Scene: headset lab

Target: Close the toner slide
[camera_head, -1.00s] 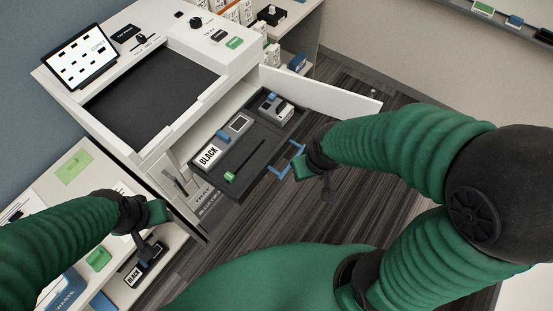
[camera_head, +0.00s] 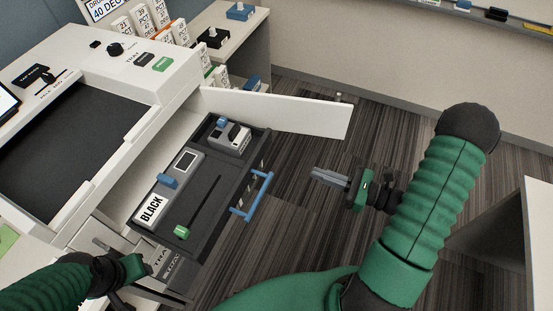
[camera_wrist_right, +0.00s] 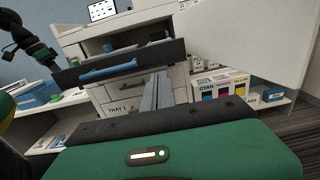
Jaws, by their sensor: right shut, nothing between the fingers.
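The toner slide (camera_head: 210,210) is a dark tray pulled out of the white printer. It carries a cartridge labelled BLACK (camera_head: 152,207), a green-ended lever (camera_head: 182,231) and a grey-white block (camera_head: 232,138). Its blue handle (camera_head: 262,192) is on the front edge, and it also shows in the right wrist view (camera_wrist_right: 108,71). My right gripper (camera_head: 316,173) is shut and empty, to the right of the handle and apart from it. Its shut fingers show in the wrist view (camera_wrist_right: 157,92). My left gripper (camera_head: 125,270) is at lower left, its fingers unclear.
The white printer door (camera_head: 280,112) stands open behind the slide. Colour toner boxes (camera_wrist_right: 220,86) stand on a low shelf. A white table (camera_head: 541,215) is at the right. Open striped floor (camera_head: 330,235) lies before the slide.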

